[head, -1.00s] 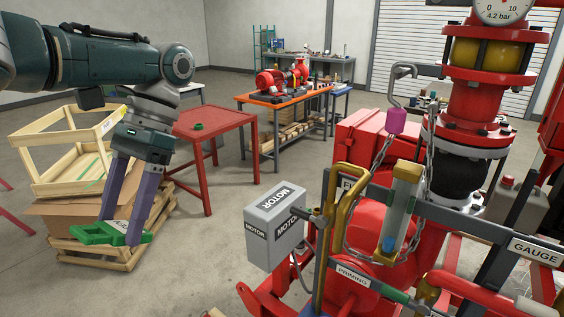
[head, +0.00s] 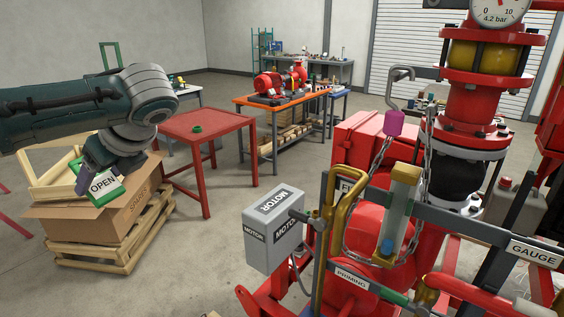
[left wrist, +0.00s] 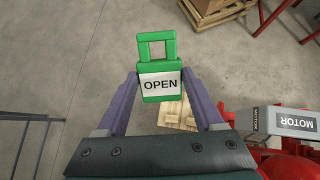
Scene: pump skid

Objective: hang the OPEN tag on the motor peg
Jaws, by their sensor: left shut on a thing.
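The green OPEN tag (left wrist: 161,84), with a white label and a square loop at its top, is held between the purple fingers of my left gripper (left wrist: 162,88). The left wrist view shows the gripper shut on the tag's sides, loop pointing away from the wrist. In the head view the tag (head: 104,186) is tilted, its label facing me, at the left in front of a cardboard box; my wrist hides much of the fingers. The grey MOTOR box (head: 273,232) stands right of it, with a dark peg (head: 299,215) at its right side. My right gripper is not in view.
The cardboard box (head: 125,213) sits on a wooden pallet. A red table (head: 205,125) stands behind. Bare floor lies between pallet and MOTOR box.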

